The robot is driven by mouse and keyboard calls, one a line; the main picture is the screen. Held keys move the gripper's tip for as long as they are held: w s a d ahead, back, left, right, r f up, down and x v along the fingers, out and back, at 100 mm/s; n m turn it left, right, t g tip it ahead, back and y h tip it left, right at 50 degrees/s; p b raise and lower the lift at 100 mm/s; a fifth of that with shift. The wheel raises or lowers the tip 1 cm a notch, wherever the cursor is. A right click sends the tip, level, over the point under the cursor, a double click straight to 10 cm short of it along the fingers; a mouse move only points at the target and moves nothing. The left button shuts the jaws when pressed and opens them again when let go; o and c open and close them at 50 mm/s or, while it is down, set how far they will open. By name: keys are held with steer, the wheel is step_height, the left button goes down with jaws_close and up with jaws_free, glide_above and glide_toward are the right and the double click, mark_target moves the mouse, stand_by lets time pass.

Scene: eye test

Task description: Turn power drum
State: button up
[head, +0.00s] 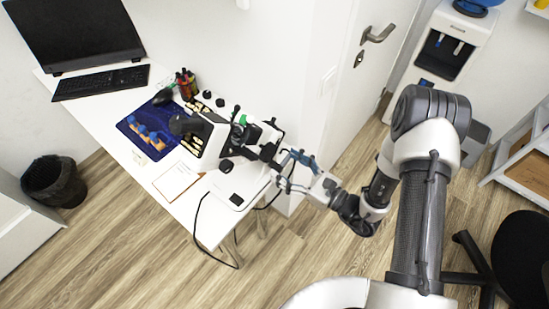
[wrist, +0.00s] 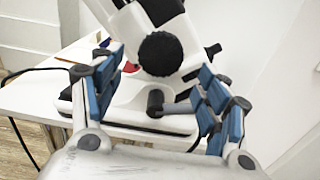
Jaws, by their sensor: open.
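A white desktop instrument (head: 240,196) with black parts stands at the near right end of the white desk. In the wrist view, a round black ribbed knob (wrist: 160,54), which looks like the power drum, sits on its white body. A smaller black cylinder (wrist: 155,103) lies below the knob in the picture. My gripper (head: 291,170) is open and empty beside the instrument. In the wrist view, my gripper (wrist: 160,70) has its blue-padded fingers left and right of the knob in the picture. I see no contact with it, and the remaining depth is unclear.
A dark blue mat (head: 163,142), a clipboard (head: 178,182), a pen holder (head: 187,86) and a keyboard (head: 100,83) lie on the desk. A black cable (head: 197,222) hangs over its front edge. A wall (head: 300,90) is close behind the instrument. A black bin (head: 54,181) stands left.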

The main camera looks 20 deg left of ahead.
mark_target(271, 155)
steer(key=x, duration=0.5)
steer(key=shift+b, duration=0.35)
steer(key=shift+c, duration=0.6)
